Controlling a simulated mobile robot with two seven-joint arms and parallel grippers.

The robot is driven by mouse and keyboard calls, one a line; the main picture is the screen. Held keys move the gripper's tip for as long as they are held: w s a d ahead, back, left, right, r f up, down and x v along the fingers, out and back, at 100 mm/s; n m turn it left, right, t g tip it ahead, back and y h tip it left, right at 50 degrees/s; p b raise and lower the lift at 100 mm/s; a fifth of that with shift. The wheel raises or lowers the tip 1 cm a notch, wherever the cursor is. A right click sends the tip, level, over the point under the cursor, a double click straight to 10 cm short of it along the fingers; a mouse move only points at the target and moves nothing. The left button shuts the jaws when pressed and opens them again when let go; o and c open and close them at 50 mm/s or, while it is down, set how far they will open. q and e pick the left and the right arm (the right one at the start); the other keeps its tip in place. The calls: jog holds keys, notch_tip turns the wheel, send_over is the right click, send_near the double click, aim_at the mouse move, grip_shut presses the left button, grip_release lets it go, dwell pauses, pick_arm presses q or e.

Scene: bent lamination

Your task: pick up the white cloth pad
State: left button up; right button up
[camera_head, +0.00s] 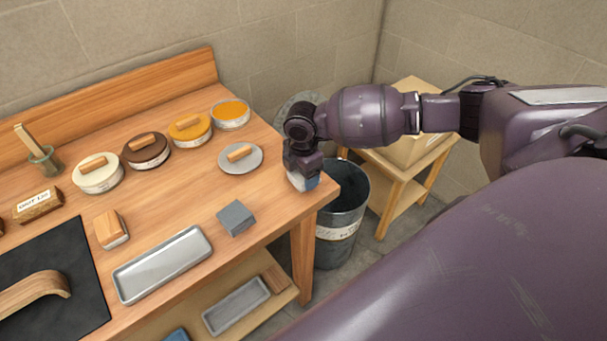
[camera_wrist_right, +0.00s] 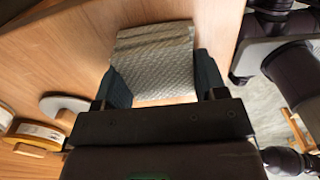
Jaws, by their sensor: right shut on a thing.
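The white cloth pad (camera_wrist_right: 153,62) is a pale block with a quilted, textured face in the right wrist view. My right gripper (camera_wrist_right: 162,80) is shut on it, with one dark finger on each side. In the head view the right gripper (camera_head: 302,181) points down at the right end of the wooden workbench (camera_head: 188,218). Only a small pale part of the pad (camera_head: 296,182) shows there beneath the gripper. I cannot tell whether the pad touches the bench top. My left gripper is not in view.
A grey block (camera_head: 236,218) and a metal tray (camera_head: 163,264) lie left of the gripper. A dark bin (camera_head: 341,215) stands on the floor just past the bench's right edge.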

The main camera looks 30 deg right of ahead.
notch_tip(320, 180, up, 20)
dwell(0.5)
